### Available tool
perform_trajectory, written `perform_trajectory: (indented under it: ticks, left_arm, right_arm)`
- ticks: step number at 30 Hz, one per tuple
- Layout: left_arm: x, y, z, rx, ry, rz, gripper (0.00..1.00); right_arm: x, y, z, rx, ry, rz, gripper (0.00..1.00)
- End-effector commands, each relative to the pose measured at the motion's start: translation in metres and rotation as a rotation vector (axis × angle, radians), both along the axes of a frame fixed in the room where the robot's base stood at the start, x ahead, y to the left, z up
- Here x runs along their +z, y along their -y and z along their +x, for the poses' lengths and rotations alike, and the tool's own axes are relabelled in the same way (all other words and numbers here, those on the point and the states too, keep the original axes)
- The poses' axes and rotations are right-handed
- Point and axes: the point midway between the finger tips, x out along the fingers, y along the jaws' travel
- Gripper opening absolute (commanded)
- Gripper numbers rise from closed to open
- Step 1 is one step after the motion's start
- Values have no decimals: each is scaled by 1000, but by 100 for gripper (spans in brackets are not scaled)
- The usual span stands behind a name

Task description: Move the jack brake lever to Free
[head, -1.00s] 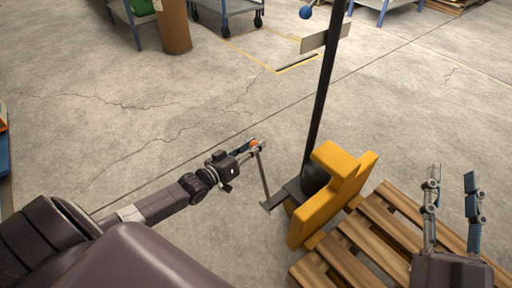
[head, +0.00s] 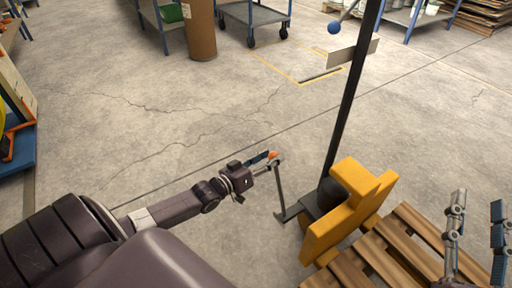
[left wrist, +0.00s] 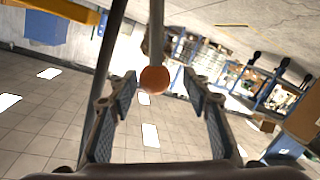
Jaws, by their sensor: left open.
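The yellow jack (head: 345,210) stands on the floor with its tall black mast (head: 352,105). A thin grey brake lever (head: 280,190) rises from a dark plate at its left side and ends in an orange knob (head: 273,155). My left gripper (head: 268,158) is at the knob. In the left wrist view the orange knob (left wrist: 154,79) appears between the open fingers of my left gripper (left wrist: 160,88), with gaps on both sides. My right gripper (head: 478,220) is at the right edge, its fingers spread apart and empty, above the pallet.
A wooden pallet (head: 389,257) lies at the jack's right. A brown drum (head: 201,30) and carts stand at the back.

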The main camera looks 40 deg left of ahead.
Motion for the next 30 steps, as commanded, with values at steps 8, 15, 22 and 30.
perform_trajectory:
  ticks: [8,15,22,30]
  left_arm:
    - [4,-9,-48,0,-4,2,45]
    - [9,-16,-85,0,-4,3,45]
    - [11,-20,-103,1,-1,2,45]
    - [12,-21,-106,2,0,2,45]
  right_arm:
    - [0,0,0,0,0,0,37]
    - [0,0,0,0,0,-1,37]
    - [0,0,0,0,0,-1,37]
    - [0,0,0,0,1,-1,37]
